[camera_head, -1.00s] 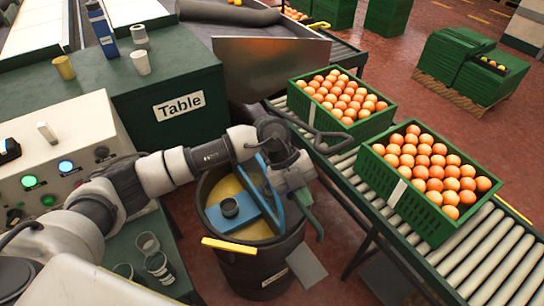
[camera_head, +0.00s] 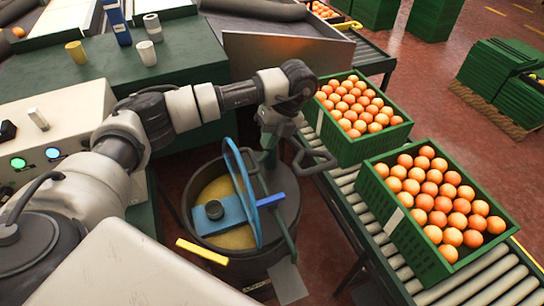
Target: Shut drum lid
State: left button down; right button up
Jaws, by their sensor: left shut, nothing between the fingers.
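The dark drum (camera_head: 197,248) stands between the control box and the roller conveyor, with yellow contents inside. A thin blue rounded part (camera_head: 238,178), which looks like the lid seen nearly edge-on, stands steeply tilted over the drum's opening. A flat blue plate with a dark round knob (camera_head: 214,210) lies beside it across the opening. My left gripper (camera_head: 268,160) is shut and empty, pointing down at the drum's far side, close behind the blue part. I cannot tell whether they touch. My right gripper is not in view.
Two green crates of oranges stand on the roller conveyor, one farther back (camera_head: 362,148) and one nearer (camera_head: 400,228). A dark curved handle (camera_head: 322,165) is by the drum's right side. Cups and a blue bottle stand on the green table (camera_head: 100,80). A yellow bar (camera_head: 202,251) is at the drum's front.

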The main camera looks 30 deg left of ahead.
pick_arm(q)
send_over(254, 165)
jog(key=s+d, duration=0.2)
jog(key=d, duration=0.1)
notch_tip(254, 165, down, 5)
jog(key=x, duration=0.3)
jog(key=shift+a+f+p, duration=0.1)
jog(key=shift+f+p, duration=0.05)
jog(key=shift+p, duration=0.2)
jog(key=shift+s+a+f, duration=0.1)
jog(key=shift+f, duration=0.35)
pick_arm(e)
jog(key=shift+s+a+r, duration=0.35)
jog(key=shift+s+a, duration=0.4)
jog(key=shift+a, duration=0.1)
